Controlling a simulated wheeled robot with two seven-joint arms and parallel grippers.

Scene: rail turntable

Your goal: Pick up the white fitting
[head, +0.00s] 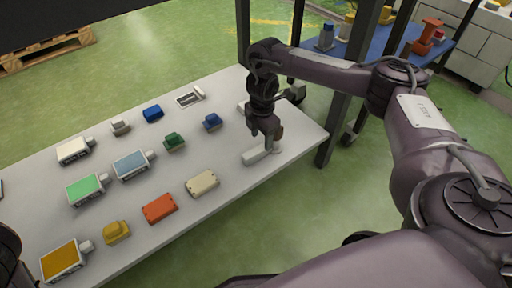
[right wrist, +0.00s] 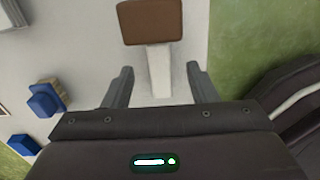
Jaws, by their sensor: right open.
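The white fitting (head: 257,156) is a long pale piece lying on the white table near its right end. In the right wrist view it shows as a white bar (right wrist: 159,72) between and beyond my fingers. A brown block (right wrist: 150,22) is at its far end; I cannot tell if the two are joined. The block also shows beside the gripper in the head view (head: 279,132). My right gripper (head: 266,139) points down just over the fitting. Its fingers (right wrist: 159,85) are open, one on each side of the bar, with gaps. My left gripper is not in view.
The white table (head: 222,155) also holds a cream block (head: 202,183), a red-orange block (head: 160,208), a green piece (head: 174,141), a blue piece (head: 212,121) and several boxes. Dark posts (head: 335,130) stand by its right end. A blue-topped bench (head: 390,42) stands behind.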

